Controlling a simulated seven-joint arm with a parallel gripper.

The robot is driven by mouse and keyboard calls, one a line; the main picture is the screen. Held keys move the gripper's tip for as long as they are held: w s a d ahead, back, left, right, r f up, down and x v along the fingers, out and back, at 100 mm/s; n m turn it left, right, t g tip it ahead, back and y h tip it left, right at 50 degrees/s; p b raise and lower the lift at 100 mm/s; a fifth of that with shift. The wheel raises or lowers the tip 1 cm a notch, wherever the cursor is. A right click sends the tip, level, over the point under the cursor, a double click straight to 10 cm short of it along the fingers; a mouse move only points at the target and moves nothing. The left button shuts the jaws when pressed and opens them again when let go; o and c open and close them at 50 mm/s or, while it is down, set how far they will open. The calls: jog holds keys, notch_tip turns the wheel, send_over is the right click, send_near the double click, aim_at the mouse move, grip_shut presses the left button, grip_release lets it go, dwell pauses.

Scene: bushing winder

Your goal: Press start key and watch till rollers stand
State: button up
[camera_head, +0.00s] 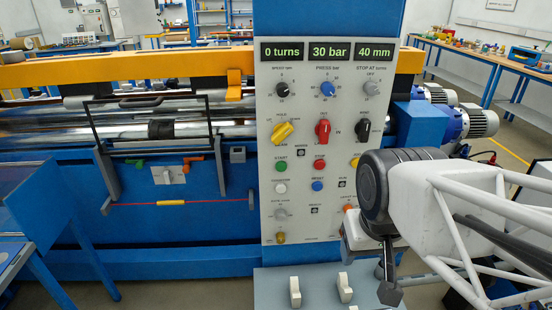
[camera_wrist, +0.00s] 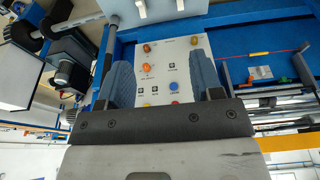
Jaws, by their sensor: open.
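The green start key (camera_head: 281,165) is on the grey control panel (camera_head: 262,215), left of the red stop button (camera_head: 320,165). The displays above read 0 turns (camera_head: 282,52), 30 bar and 40 mm. The steel rollers (camera_head: 65,134) lie horizontally left of the panel; I cannot tell from one moment whether they turn. My gripper (camera_wrist: 158,78) is open and empty, its two blue-grey fingers apart. In the head view it hangs right of the panel's lower part, away from the start key. The wrist view shows the panel's lower part upside down, with the blue button (camera_wrist: 174,86); the start key is hidden there.
A yellow beam (camera_head: 150,69) runs above the rollers. A red cord (camera_head: 160,204) crosses the blue machine front. A grey box with white rocker switches (camera_head: 345,287) juts out below the panel. Rotary knobs such as the yellow one (camera_head: 283,131) stick out above the start key.

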grip_shut()
dwell(0.3)
dwell(1.5)
